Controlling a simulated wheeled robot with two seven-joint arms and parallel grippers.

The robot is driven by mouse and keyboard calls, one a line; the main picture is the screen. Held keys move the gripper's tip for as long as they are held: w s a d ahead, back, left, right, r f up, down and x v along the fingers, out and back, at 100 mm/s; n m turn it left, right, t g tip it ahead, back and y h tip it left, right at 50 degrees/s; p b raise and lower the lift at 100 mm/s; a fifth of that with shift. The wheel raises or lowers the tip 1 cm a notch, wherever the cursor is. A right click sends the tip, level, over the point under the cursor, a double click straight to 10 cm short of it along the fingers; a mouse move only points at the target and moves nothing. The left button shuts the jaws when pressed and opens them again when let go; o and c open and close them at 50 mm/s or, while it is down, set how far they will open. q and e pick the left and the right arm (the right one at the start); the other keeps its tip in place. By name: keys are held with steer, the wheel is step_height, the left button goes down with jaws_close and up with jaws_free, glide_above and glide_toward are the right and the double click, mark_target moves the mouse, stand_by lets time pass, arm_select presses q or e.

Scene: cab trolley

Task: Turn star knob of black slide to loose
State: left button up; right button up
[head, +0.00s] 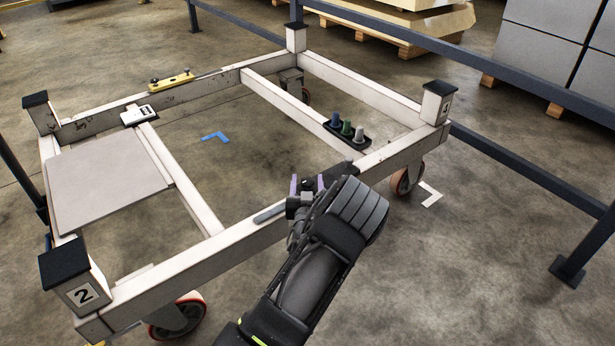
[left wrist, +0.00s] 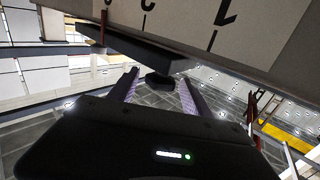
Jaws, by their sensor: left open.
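In the left wrist view a dark star knob (left wrist: 160,85) sits under a dark bar, which looks like the black slide (left wrist: 140,48), along a pale beam with black marks. My left gripper (left wrist: 158,95) is open, with one finger on each side of the knob in that view. Whether the fingers touch it I cannot tell. In the head view my left gripper (head: 307,185) is at the near beam of the trolley (head: 190,262). My arm and gripper hide the knob there. My right gripper is in neither view.
A grey slide end (head: 270,214) shows on the near beam. A yellow bar (head: 172,80) with knobs lies on the far beam. A black tray (head: 362,141) holds several coloured pegs. A grey panel (head: 105,180) covers the trolley's left part. Blue rails (head: 530,170) stand behind.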

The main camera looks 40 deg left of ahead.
arm_select(q)
steer(key=shift+b+x, duration=0.35)
steer(key=shift+x, duration=1.5)
jaws_close()
